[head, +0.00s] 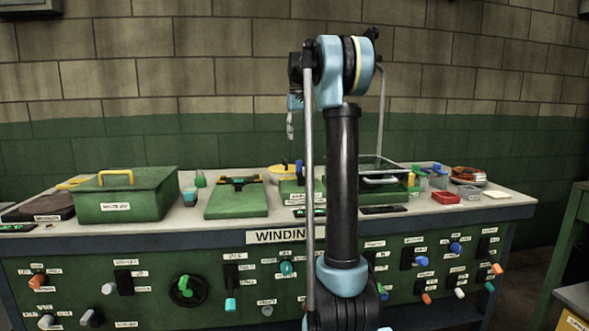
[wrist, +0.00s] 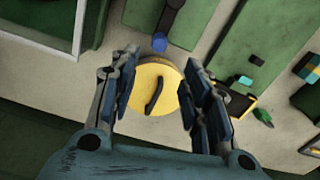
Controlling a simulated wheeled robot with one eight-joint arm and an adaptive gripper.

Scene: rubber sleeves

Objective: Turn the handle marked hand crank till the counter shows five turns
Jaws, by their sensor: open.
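I cannot read a label saying hand crank in either view, and no counter reading is legible. One candidate is a dark arm with a blue knob (wrist: 160,43) in the wrist view; the knob also shows upright on the bench in the head view (head: 299,167). Another is a black wheel with a green handle (head: 187,290) on the bench's front panel. My gripper (head: 290,128) hangs above the bench, fingers down. In the wrist view its fingers (wrist: 162,78) are open and empty, apart from a round yellow lid (wrist: 147,100) with a black handle, seen between them.
Several knobs and levers stick out of the front panel. My arm hides the bench's middle. Air above the bench's left is clear.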

